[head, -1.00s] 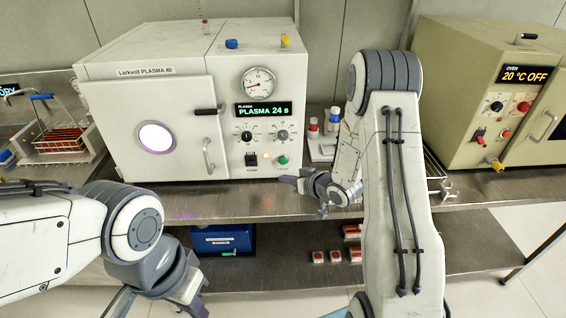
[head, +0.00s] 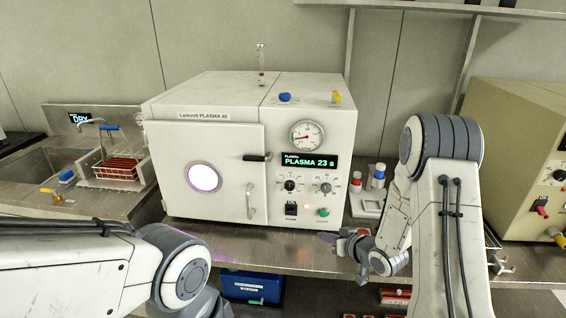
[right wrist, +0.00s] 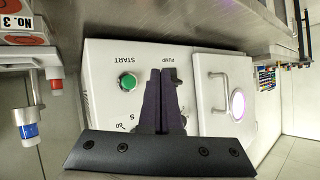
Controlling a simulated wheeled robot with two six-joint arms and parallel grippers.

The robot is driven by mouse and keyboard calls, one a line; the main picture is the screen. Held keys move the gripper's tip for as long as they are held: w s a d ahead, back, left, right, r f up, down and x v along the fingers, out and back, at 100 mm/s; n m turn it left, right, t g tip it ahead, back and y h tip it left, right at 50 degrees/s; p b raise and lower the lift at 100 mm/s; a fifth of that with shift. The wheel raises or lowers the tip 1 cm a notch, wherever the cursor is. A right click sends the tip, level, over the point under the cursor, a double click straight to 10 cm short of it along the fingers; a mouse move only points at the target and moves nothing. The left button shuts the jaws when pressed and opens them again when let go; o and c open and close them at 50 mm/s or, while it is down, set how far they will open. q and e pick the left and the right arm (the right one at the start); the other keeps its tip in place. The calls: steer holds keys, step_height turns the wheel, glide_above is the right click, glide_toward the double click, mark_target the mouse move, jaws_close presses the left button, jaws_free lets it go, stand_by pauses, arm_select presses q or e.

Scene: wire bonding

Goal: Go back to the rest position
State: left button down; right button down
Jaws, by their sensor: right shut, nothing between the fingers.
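My right gripper (head: 338,241) is in front of the plasma machine's lower right corner, low by the bench edge. In the right wrist view its two dark fingers (right wrist: 162,85) are together with nothing between them. Behind them are the green START button (right wrist: 127,82) and the PUMP switch (right wrist: 170,75). My left arm comes in from the left in the head view; its gripper is out of the picture at the bottom. The white plasma machine (head: 215,195) has its door shut, its window glowing, and its display (head: 310,162) reads PLASMA 23 s.
The steel bench (head: 270,255) runs under the machine. Small bottles (head: 377,177) stand right of it, behind my right arm. A beige oven (head: 520,140) is at the right. A sink with a red rack (head: 118,168) is at the left. A blue box (head: 252,287) sits below.

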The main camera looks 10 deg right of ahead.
steer(key=s+a+r+n+g+h, duration=0.25)
steer(key=s+a+r+g, duration=0.35)
steer(key=a, duration=0.5)
steer(key=s+a+r+n+g, duration=0.1)
steer(key=s+a+r, duration=0.1)
steer(key=s, duration=0.7)
steer(key=s+a+r+n+g, duration=0.1)
steer(key=s+a+r+g, duration=0.1)
steer(key=s, duration=0.7)
steer(key=s+a+r+n+g, duration=0.1)
steer(key=s+a+r+g, duration=0.1)
steer(key=s, duration=0.7)
steer(key=shift+s+a+r+h, duration=0.15)
steer(key=shift+s+r+h, duration=0.2)
steer(key=shift+h, duration=0.1)
